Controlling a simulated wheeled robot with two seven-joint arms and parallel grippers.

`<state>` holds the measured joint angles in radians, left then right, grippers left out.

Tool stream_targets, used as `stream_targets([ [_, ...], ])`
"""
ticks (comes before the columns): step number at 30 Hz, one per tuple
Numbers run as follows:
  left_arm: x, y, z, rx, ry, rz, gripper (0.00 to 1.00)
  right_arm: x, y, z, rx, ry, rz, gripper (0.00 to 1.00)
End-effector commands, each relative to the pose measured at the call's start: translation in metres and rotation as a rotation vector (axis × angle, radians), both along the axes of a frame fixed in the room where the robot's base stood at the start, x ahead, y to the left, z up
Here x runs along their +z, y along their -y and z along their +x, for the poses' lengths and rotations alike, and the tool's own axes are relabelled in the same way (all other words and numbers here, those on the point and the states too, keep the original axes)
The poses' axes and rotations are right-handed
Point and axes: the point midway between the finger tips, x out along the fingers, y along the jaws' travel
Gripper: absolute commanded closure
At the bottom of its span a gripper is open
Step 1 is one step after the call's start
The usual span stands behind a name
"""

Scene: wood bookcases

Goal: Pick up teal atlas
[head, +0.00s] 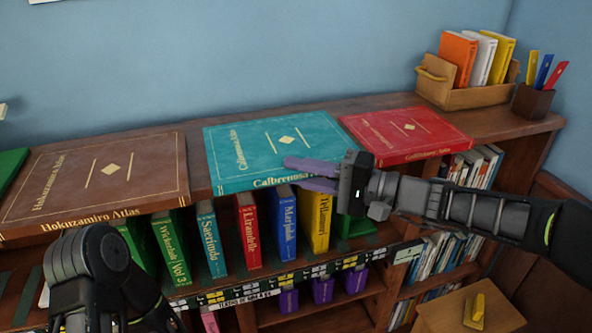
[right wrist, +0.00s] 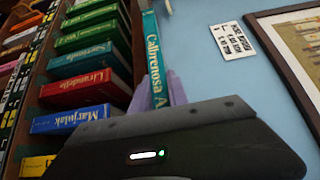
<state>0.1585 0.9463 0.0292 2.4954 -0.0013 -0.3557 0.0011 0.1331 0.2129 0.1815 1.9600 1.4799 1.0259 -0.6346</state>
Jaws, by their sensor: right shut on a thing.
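The teal atlas (head: 240,147) lies flat on top of the bookcase, its front edge and spine facing me. In the right wrist view its teal spine (right wrist: 152,55) runs up from between the purple fingers. My right gripper (head: 294,174) reaches in from the right at the atlas's front right edge. It is shut on that edge, with one finger above and one below. The wrist view also shows the gripper (right wrist: 165,88), its palm hiding the near part of the atlas. My left arm shows at the lower left, but its gripper is out of view.
A brown atlas (head: 100,185) lies left of the teal one and a red atlas (head: 405,132) lies close on its right. Upright books, such as a red one (head: 249,230), fill the shelf below. A wooden book caddy (head: 470,97) and a pen cup (head: 532,101) stand at the right end.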

Motion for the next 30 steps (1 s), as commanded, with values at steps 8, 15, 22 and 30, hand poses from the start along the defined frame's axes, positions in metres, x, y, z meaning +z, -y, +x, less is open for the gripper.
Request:
stream_targets([
  [8,-0.005,0.0,0.0,0.0,0.0,0.0,0.19,0.049,-0.001,-0.001,0.001,0.014,0.004,1.0],
  [15,-0.006,0.0,0.0,0.0,0.001,0.0,0.19,0.085,-0.001,-0.001,0.001,0.012,0.003,1.0],
  [22,-0.007,0.0,0.0,0.0,0.001,0.0,0.19,0.095,0.0,-0.001,0.001,0.009,0.004,1.0],
  [30,-0.006,0.0,0.0,0.0,0.001,0.0,0.19,0.095,-0.001,-0.001,0.001,0.009,0.004,1.0],
])
